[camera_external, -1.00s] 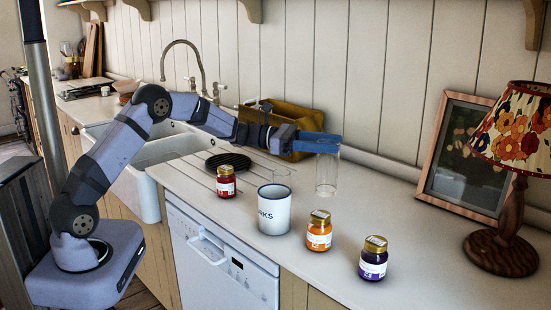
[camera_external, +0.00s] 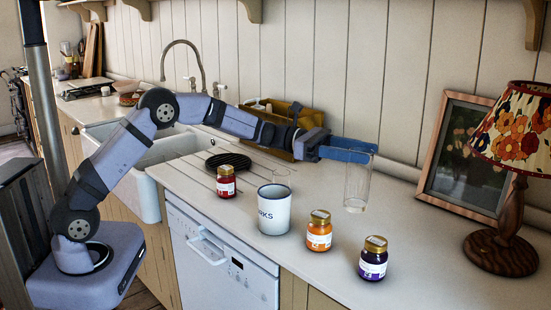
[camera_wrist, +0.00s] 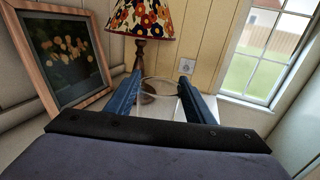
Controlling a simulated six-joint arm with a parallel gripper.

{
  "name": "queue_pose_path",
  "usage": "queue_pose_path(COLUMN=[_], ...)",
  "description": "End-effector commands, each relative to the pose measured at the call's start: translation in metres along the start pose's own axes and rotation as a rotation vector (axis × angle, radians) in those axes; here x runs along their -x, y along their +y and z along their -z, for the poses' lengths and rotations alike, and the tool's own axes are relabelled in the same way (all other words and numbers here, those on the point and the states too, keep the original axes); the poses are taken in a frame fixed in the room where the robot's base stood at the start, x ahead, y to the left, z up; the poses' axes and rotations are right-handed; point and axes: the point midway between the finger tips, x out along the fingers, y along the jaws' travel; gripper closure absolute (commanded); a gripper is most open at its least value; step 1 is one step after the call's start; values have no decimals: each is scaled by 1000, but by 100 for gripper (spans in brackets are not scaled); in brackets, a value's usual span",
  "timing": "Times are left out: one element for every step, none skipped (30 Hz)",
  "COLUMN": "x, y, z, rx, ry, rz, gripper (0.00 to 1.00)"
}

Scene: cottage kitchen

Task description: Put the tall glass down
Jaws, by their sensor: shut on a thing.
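The tall glass (camera_external: 357,188) is clear and upright over the right part of the worktop in the external view. My gripper (camera_external: 366,151) is shut on it near its rim, with the blue fingers level. I cannot tell for sure whether its base touches the worktop (camera_external: 420,240) or hangs just above it. In the wrist view, the glass's faint rim (camera_wrist: 158,80) shows between my two blue fingers (camera_wrist: 157,92).
A lamp (camera_external: 505,230) and picture frame (camera_external: 462,160) stand right. Worktop between glass and lamp is clear.

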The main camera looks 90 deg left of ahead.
Motion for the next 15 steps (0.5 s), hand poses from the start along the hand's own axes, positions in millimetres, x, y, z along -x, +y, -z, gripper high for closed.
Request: queue_pose_path(x=[-13,-20,-28,-33,-38,-45,-50,-55,-60,-61,-63,-62,-62,-62,-62], y=[-10,-15,-21,-23,-26,-30,-30,-30,-28,-23,-20,-13,-9,-5,1], z=[-2,-2,-3,-4,-4,-5,-6,-8,-10,-11,-13,-15,-16,-17,-19], rx=[-2,-2,-2,-2,-3,-3,-5,-6,-8,-10,-11,-13,-14,-15,-17], ry=[-6,-9,-12,-14,-16,-18,-20,-23,-26,-26,-28,-29,-30,-30,-30], rz=[23,31,43,44,46,50,46,39,26,10,-3,-26,-40,-54,-76], gripper=[98,98,98,98,98,98,98,98,98,98,98,98,98,98,98])
